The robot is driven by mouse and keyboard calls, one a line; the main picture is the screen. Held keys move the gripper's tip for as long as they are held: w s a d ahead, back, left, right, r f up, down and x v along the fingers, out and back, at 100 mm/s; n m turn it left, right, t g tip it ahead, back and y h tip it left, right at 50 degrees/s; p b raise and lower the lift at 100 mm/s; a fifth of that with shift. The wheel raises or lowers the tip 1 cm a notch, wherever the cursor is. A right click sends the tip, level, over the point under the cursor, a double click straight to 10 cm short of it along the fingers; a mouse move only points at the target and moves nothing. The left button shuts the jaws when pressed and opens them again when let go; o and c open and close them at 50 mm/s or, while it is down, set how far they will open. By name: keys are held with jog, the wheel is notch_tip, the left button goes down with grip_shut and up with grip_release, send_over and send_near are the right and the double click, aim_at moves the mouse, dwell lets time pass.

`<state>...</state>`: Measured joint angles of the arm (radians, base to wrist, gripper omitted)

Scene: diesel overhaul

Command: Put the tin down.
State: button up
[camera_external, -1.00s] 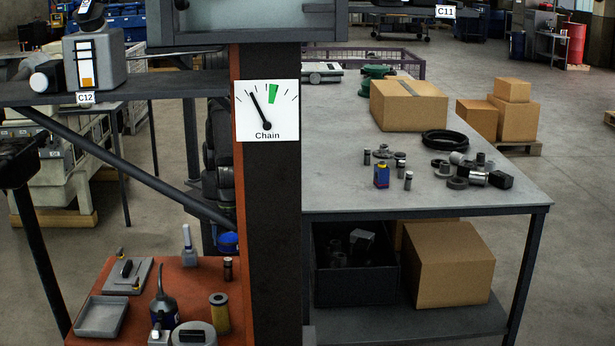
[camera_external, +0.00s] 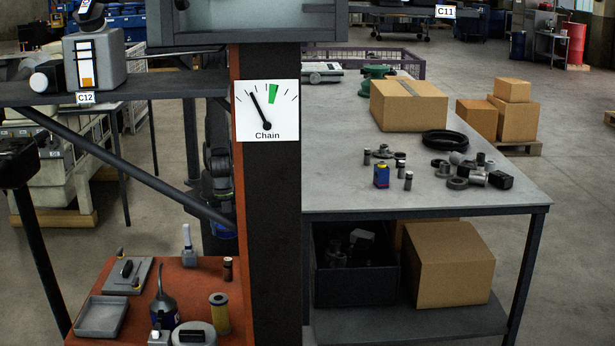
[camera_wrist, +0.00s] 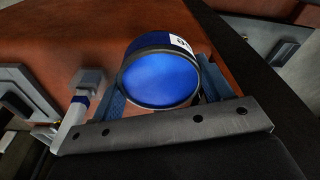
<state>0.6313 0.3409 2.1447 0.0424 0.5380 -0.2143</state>
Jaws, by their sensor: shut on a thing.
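The tin (camera_wrist: 158,80) is round and blue with a dark rim and a white label on its far side. In the wrist view it sits between the two fingers of my gripper (camera_wrist: 163,88), which is shut on it. The red-brown bench top (camera_wrist: 85,30) shows behind the tin; I cannot tell whether the tin touches it.
A dark post (camera_external: 272,220) rises beside the bench.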

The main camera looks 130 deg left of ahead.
jog(key=w+a+r+n, duration=0.2)
jog(key=a+r+n, duration=0.15)
jog(key=a, duration=0.75)
jog(key=w+a+r+n+y, duration=0.1)
jog(key=w+a+r+n, duration=0.2)
jog(key=a, duration=0.8)
jog(key=w+a+r+n, duration=0.1)
jog(key=a+r+n, duration=0.25)
jog(key=a, duration=0.75)
jog(key=s+a+r+n, duration=0.2)
jog(key=s+a+r, duration=0.2)
jog(key=a, duration=0.5)
send_over(326, 181)
jog(key=f, duration=0.6)
jog(key=shift+d+f, duration=0.3)
jog(key=shift+f, duration=0.1)
jog(key=shift+a+f, duration=0.15)
jog(key=shift+f, duration=1.9)
jog(key=shift+f, duration=0.1)
